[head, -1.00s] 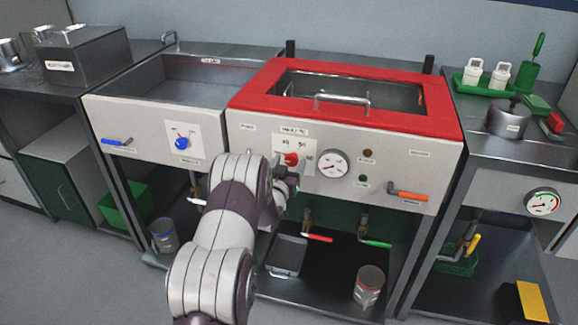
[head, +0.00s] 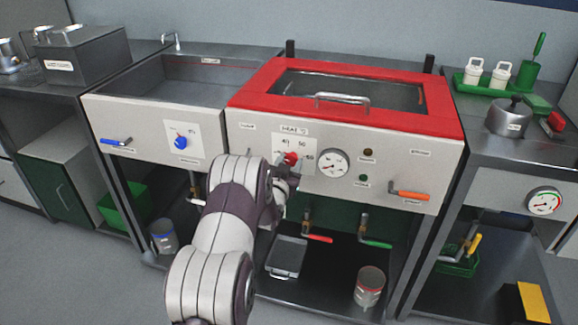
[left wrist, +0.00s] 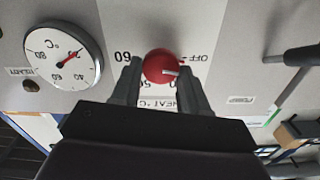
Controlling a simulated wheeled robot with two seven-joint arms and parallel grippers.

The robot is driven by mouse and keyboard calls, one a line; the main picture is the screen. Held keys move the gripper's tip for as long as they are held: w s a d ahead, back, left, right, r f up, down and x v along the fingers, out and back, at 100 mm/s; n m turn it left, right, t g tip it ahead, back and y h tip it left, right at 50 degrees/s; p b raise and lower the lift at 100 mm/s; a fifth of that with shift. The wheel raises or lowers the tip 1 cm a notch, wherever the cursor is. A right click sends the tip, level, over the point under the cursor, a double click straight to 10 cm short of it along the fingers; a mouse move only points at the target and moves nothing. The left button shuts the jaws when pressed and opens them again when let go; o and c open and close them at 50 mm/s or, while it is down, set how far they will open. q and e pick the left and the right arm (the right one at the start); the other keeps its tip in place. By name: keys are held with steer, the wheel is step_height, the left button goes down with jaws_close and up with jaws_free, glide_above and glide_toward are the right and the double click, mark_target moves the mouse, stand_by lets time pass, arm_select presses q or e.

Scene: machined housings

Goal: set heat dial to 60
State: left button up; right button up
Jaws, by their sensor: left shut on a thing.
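The heat dial is a red knob (head: 291,158) on a white plate on the front of the red-rimmed unit. In the left wrist view, which is upside down, the red knob (left wrist: 160,65) sits between the fingertips of my left gripper (left wrist: 162,78). The gripper is shut on it. The 60 mark (left wrist: 127,57) is on the opposite side, and the 40 mark is partly hidden by a finger. In the head view my left gripper (head: 287,168) covers the plate's lower left.
A round temperature gauge (head: 333,163) sits just right of the dial. An orange-handled lever (head: 409,195) is farther right. A blue knob (head: 181,143) is on the left unit. Red and green valve handles (head: 376,244) are below the panel.

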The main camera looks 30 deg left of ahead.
arm_select(q)
steer(key=m+b, duration=0.2)
steer(key=m, duration=0.2)
steer(key=shift+d+f, duration=0.1)
steer(key=shift+f, duration=0.1)
steer(key=m+b, duration=0.3)
steer(key=m, duration=0.2)
steer(key=shift+f, duration=0.1)
steer(key=m+b, duration=0.3)
steer(key=m, duration=0.1)
steer(key=shift+d+f+m, duration=0.1)
steer(key=shift+m, duration=0.2)
steer(key=m+b, duration=0.3)
steer(key=m, duration=0.1)
steer(key=shift+f+b, duration=0.15)
steer(key=shift+b, duration=0.25)
steer(key=m+b, duration=0.7)
steer(key=b, duration=0.1)
steer(key=shift+f+m, duration=0.25)
steer(key=shift+m, duration=0.15)
steer(key=shift+a+r+m+b, duration=0.1)
steer(key=shift+r+m+b, duration=0.05)
steer(key=shift+m+b, duration=2.45)
steer(key=shift+a+r+m+b, duration=0.1)
steer(key=shift+m+b, duration=1.7)
steer(key=shift+b, duration=1.6)
steer(key=shift+r, duration=0.1)
